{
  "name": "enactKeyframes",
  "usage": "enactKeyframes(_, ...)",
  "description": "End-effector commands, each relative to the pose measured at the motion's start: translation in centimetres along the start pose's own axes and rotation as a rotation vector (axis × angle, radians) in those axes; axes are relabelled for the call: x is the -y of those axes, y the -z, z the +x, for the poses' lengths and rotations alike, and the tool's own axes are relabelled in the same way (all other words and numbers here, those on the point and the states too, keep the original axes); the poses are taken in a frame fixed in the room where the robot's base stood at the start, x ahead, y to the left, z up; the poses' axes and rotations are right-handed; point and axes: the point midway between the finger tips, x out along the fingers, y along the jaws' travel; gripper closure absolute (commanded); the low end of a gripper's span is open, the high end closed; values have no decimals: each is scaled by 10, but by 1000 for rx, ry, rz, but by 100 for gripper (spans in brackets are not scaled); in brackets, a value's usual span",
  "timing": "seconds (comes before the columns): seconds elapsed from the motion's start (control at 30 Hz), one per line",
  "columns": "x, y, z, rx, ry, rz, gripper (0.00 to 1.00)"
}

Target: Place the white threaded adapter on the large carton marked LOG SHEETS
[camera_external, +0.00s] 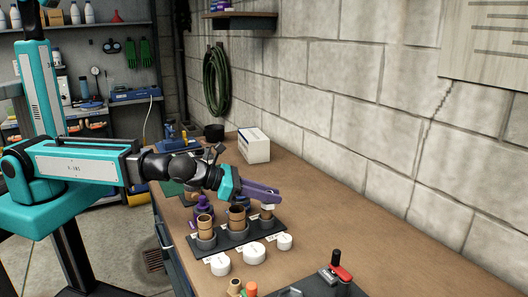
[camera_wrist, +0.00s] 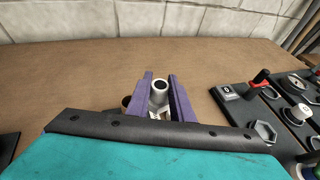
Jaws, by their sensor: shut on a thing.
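My gripper (camera_external: 262,192) has teal housing and purple fingers, and reaches over the black rack on the bench. In the wrist view its fingers (camera_wrist: 160,92) are shut on the white threaded adapter (camera_wrist: 159,88), a pale hollow cylinder with a dark opening facing the camera. In the external view a small white part of the adapter (camera_external: 267,207) shows below the fingers, over the rack's right position. I cannot tell whether it is clear of the rack. A white carton (camera_external: 256,149) stands at the back of the bench by the wall; its marking is not readable.
The black rack (camera_external: 236,243) holds brown cylinders (camera_external: 237,217) in grey cups, with several white caps (camera_external: 253,253) in front. A purple fitting (camera_external: 203,206) stands at its left. The bench (camera_external: 320,225) right of the rack is bare.

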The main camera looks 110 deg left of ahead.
Motion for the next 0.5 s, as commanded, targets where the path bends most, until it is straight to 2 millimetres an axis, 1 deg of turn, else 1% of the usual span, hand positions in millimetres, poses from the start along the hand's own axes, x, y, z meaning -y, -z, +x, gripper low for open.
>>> enactKeyframes(0.03,-17,-2,2,2,-23,-10,100)
enactKeyframes(0.1,-38,-4,3,1,-52,-22,100)
enactKeyframes(0.47,-141,-16,2,1,-194,-81,100)
enactKeyframes(0.5,-153,-18,2,1,-210,-87,100)
